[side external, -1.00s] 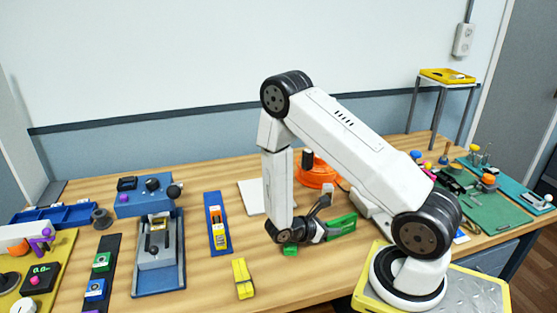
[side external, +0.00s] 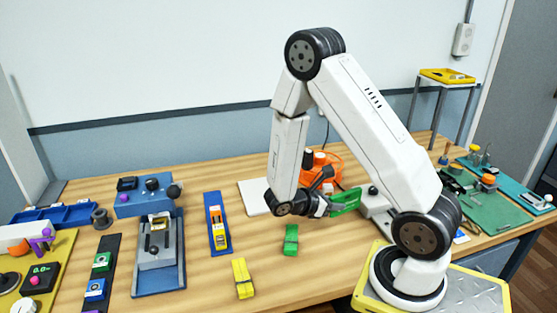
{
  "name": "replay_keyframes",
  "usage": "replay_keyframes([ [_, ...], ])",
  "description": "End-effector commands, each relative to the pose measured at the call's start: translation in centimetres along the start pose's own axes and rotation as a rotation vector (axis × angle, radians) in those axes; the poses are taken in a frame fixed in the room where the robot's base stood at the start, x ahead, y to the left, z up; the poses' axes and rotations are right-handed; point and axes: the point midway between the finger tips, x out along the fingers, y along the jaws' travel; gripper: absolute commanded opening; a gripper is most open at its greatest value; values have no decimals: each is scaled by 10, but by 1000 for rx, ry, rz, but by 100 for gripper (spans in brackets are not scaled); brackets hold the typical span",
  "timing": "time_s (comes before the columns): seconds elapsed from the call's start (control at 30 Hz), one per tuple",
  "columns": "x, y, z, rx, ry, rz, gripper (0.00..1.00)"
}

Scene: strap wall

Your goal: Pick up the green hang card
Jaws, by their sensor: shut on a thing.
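The green hang card (side external: 347,202) is a flat green piece to the right of my gripper (side external: 331,202). My gripper is shut on its left end and holds it raised and roughly level. The fingertips are dark and small here, so the exact grip is hard to see. A second green piece, a small block (side external: 291,240), lies on the table below and to the left, apart from my gripper.
A yellow block (side external: 242,278) and a blue holder (side external: 217,222) stand on the table to the left. An orange round base (side external: 325,165) and a white plate (side external: 254,197) are behind my arm. The front table middle (side external: 330,258) is clear.

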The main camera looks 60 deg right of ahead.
Motion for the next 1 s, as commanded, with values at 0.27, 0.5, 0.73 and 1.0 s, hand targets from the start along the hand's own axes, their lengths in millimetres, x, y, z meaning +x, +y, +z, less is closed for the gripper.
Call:
replay_keyframes([
  [0.27,-4,0,10,1,1,-1,0],
  [0.5,-4,0,10,1,1,-1,0],
  [0.73,-4,0,10,1,1,0,0],
  [1.0,-9,10,10,-16,7,44,0],
])
